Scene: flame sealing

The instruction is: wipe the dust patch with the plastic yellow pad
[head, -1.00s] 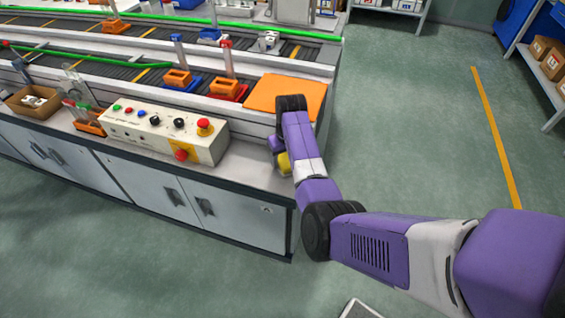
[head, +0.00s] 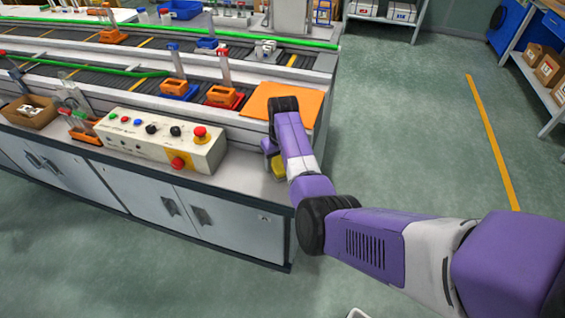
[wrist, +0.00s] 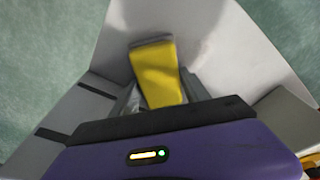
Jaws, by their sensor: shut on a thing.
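The yellow pad (wrist: 158,75) is between the fingers of my gripper (wrist: 160,92) in the wrist view, with its far end sticking out beyond them. In the head view the pad (head: 279,168) shows below my gripper (head: 274,158), at the right end of the grey worktop (head: 243,176). My gripper is shut on the pad. I cannot tell whether the pad touches the worktop. A faint darker smear (wrist: 170,18) lies on the pale surface beyond the pad in the wrist view; I cannot tell whether it is the dust patch or shadow. My arm hides part of the worktop.
A cream control box (head: 160,142) with buttons stands left of my gripper. An orange sheet (head: 265,103) lies behind it. Orange blocks (head: 220,95) and upright tubes stand by the conveyor. The worktop's right end drops to open green floor (head: 400,130).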

